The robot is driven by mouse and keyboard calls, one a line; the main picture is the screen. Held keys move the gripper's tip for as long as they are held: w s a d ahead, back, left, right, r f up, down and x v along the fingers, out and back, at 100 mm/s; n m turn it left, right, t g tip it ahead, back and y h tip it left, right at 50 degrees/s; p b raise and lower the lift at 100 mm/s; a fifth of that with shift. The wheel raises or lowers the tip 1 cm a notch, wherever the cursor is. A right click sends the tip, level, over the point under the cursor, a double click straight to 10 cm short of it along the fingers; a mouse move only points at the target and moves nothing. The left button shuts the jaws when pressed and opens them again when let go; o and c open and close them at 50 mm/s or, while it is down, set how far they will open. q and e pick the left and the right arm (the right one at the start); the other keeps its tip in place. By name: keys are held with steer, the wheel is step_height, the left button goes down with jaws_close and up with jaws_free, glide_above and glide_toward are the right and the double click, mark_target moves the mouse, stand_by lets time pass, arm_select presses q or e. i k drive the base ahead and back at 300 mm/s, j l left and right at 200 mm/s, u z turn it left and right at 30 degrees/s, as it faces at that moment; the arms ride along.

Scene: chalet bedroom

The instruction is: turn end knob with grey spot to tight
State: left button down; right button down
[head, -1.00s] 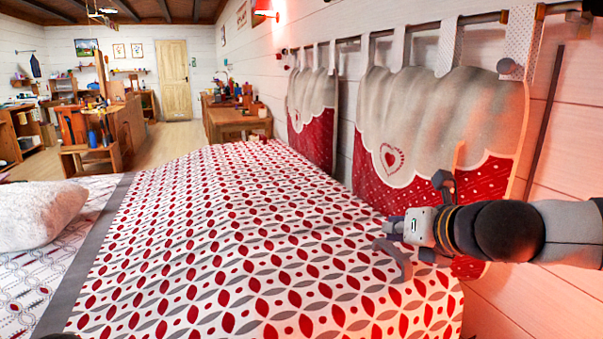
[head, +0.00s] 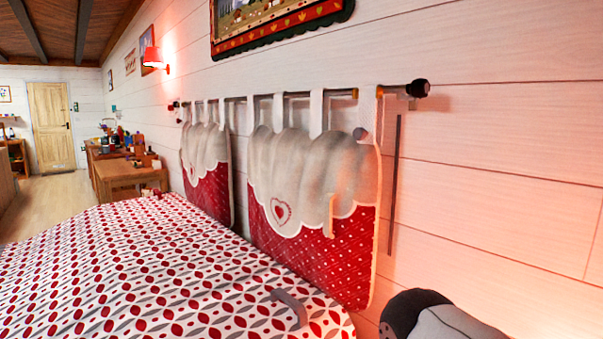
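A dark rod runs along the white wall with fabric panels hung from it. Its right end knob (head: 419,88) is dark and round and stands clear of the wall at the upper right. The left end knob (head: 173,106) is small and far off, with a reddish tint. I cannot make out a grey spot for certain on either knob, nor how tight they are. A dark rounded part and a grey part of my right arm show at the bottom right, below the rod.
Red and beige heart panels (head: 270,165) hang under the rod. A grey round piece (head: 360,133) shows at the near panel's top. A framed picture (head: 280,22) hangs above. Wall right of the knob is clear.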

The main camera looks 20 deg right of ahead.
mark_target(420, 88)
steer(key=z, duration=1.3)
steer(key=u, duration=0.5)
